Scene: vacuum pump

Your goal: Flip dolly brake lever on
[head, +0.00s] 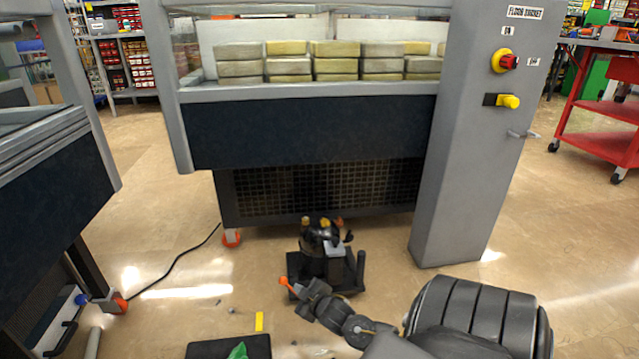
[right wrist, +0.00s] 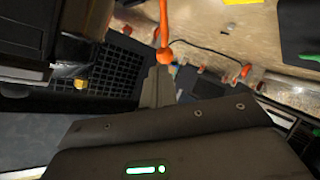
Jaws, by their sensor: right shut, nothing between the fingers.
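The black vacuum pump (head: 322,238) stands on a dark dolly (head: 352,284) on the floor, in front of the large grey machine. An orange lever with a ball end (head: 284,281) shows at the dolly's front left. In the right wrist view the orange ball (right wrist: 164,56) lies right at my fingertips, with its orange rod running to the top edge. My right gripper (head: 302,287) is shut and empty, its tips (right wrist: 159,68) beside the ball. I cannot tell whether they touch. Part of the dolly is hidden behind my right gripper. My left gripper is not in view.
A black mat (head: 205,349) with a green item and a yellow block (head: 259,321) lie on the floor at front left. A black cable (head: 180,259) crosses the floor. A grey cabinet (head: 470,150) stands right of the pump. The floor left of the dolly is mostly clear.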

